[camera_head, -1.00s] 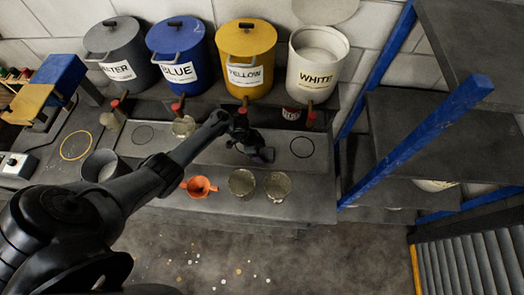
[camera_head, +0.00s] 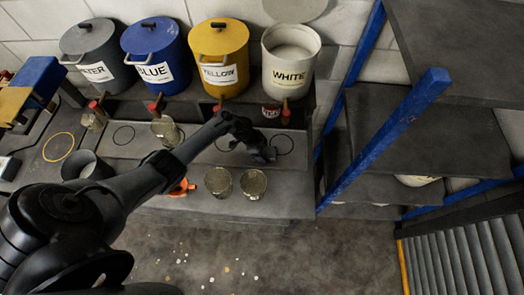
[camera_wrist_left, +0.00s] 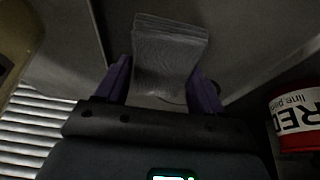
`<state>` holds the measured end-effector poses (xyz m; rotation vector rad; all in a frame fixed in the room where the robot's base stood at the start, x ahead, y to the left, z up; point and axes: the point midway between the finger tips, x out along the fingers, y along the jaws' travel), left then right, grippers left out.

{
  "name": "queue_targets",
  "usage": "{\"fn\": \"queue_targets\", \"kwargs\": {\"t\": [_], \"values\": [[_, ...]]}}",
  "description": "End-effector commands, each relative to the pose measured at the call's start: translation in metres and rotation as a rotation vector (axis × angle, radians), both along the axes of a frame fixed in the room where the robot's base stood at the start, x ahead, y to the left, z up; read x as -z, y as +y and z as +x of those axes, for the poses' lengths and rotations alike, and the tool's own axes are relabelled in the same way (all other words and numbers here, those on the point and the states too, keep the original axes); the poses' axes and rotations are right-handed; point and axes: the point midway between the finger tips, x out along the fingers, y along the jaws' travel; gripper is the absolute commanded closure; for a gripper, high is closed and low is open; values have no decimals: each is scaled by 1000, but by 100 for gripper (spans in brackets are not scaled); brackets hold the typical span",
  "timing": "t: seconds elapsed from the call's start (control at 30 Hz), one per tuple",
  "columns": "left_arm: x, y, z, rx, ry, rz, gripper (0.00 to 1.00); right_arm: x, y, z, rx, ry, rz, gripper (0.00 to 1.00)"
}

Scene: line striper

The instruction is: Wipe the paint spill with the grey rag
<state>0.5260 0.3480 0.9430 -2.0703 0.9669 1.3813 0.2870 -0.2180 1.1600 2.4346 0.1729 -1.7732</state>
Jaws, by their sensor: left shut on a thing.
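My left gripper (camera_head: 266,154) is over the right part of the bench, close to a drawn circle on its top. In the left wrist view its two bluish fingers (camera_wrist_left: 160,90) are shut on the grey rag (camera_wrist_left: 168,58), a folded stack of cloth. The rag is hard to make out in the head view. Small white and yellow specks (camera_head: 228,269) lie on the floor in front of the bench. No larger paint spill is clear in these frames. My right gripper is not in view.
Buckets labelled blue (camera_head: 158,58), yellow (camera_head: 220,62) and white (camera_head: 290,62) stand behind the bench (camera_head: 290,207). Open cans (camera_head: 253,184) and an orange funnel (camera_head: 181,188) sit at its front. A red-labelled can (camera_wrist_left: 297,120) is right of the gripper. A blue-framed shelf (camera_head: 385,140) stands right.

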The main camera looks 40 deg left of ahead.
Motion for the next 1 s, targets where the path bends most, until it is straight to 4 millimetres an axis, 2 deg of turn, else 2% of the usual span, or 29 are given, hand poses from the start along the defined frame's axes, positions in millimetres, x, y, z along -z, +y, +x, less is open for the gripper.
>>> {"fn": "queue_targets", "kwargs": {"t": [0.13,0.23,0.8,1.0], "values": [[-3,0,1,-4,-1,0,56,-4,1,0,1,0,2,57],[-24,1,0,0,-4,6,56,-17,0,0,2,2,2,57],[-74,0,0,-1,-1,3,56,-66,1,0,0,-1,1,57],[-81,-1,1,0,0,3,56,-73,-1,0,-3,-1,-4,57]]}}
